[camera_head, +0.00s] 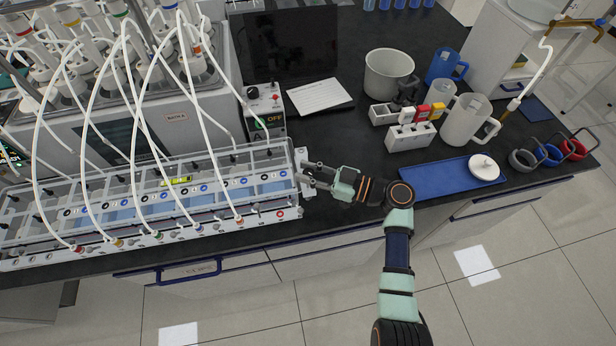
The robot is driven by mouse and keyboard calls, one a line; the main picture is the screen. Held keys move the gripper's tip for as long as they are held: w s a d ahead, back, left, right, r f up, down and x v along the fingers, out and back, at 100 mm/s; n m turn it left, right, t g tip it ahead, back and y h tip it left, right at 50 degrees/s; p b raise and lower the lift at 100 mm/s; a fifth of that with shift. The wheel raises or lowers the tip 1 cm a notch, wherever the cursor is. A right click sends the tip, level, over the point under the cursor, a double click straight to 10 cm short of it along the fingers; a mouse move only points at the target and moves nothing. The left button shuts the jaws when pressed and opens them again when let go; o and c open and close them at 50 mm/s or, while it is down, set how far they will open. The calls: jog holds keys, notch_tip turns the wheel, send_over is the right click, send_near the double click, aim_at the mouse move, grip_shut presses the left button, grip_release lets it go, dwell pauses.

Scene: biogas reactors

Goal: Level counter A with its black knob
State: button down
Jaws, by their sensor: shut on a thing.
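Counter A (150,232) is the long, clear-topped unit with several cells along the front of the bench at left. A small yellow-green level vial (176,181) sits on its top; its bubble is too small to read. My gripper (307,172) comes in from the right at the counter's right end. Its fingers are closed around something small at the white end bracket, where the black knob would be. The fingers hide most of the knob, so its turn cannot be seen.
White tubes (150,130) arch from the bottles behind down to the counter. A control box marked OFF (264,108) stands behind its right end. A blue tray (425,180) with a white lid (484,167), jugs (466,120) and a grey pot (388,75) stand at right.

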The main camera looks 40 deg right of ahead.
jog(key=f+n+g+y+b, duration=0.1)
jog(key=y+b, duration=0.1)
jog(key=b, duration=0.2)
jog(key=shift+d+f, duration=0.1)
jog(key=shift+f, duration=0.05)
jog(key=n+g+y+b, duration=0.2)
jog(key=y+b, duration=0.1)
jog(key=b, duration=0.3)
jog(key=shift+n+b, duration=0.3)
jog(key=shift+n, duration=0.1)
jog(key=n+g+y+b, duration=0.1)
jog(key=b, duration=0.1)
jog(key=g+b, duration=0.1)
jog(key=b, duration=0.1)
jog(key=shift+r+n+g+y, duration=0.25)
jog(key=shift+n+g+y, duration=0.05)
jog(key=shift+n+y, duration=0.1)
jog(key=b, duration=0.1)
jog(key=n+g+y+b, duration=0.1)
jog(key=shift+r+g+b, duration=0.2)
jog(key=shift+g+b, duration=0.1)
jog(key=shift+b, duration=0.05)
jog(key=shift+r, duration=0.15)
jog(key=c, duration=0.9)
grip_release()
jog(key=shift+r, duration=0.1)
